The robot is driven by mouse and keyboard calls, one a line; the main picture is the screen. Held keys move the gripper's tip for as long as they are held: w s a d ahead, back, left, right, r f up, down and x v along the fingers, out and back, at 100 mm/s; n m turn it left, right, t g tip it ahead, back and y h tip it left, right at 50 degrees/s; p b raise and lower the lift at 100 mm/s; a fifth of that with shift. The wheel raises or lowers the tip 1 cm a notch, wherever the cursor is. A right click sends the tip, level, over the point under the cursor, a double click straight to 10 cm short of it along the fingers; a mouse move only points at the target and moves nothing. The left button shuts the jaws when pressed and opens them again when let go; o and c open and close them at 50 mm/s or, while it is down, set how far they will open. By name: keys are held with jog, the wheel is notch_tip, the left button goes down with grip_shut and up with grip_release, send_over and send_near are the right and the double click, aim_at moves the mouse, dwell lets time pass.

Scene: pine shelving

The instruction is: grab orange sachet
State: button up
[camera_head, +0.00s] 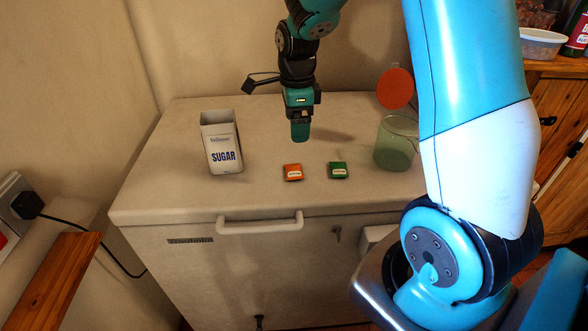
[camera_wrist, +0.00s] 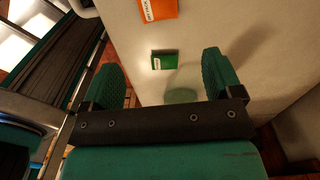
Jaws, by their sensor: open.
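The orange sachet (camera_head: 293,172) lies flat on the white chest top, left of the green sachet (camera_head: 337,170). In the wrist view the orange sachet (camera_wrist: 158,8) is cut off by the top edge, and the green sachet (camera_wrist: 165,61) shows between and beyond my fingertips. My gripper (camera_head: 300,132) hangs above the chest top, behind and just above the two sachets in the head view. In the wrist view my gripper (camera_wrist: 167,75) has its two green fingers wide apart with nothing between them.
A sugar box (camera_head: 222,143) stands open at the left on the chest (camera_head: 185,190). A greenish glass jar (camera_head: 394,148) stands at the right, with an orange round lid (camera_head: 396,88) behind it. The chest top in front of the sachets is clear.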

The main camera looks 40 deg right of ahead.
send_over(294, 168)
jog(key=f, duration=0.7)
jog(key=shift+s+d+f+p, duration=0.15)
jog(key=shift+d+p, duration=0.1)
jog(key=shift+p, duration=0.15)
jog(key=shift+a+f+p, duration=0.15)
jog(key=shift+f+p, duration=0.25)
jog(key=shift+f, duration=0.95)
jog(key=shift+a+f+p, duration=0.15)
jog(key=shift+f+p, duration=0.2)
jog(key=shift+f, duration=1)
jog(key=c, duration=1)
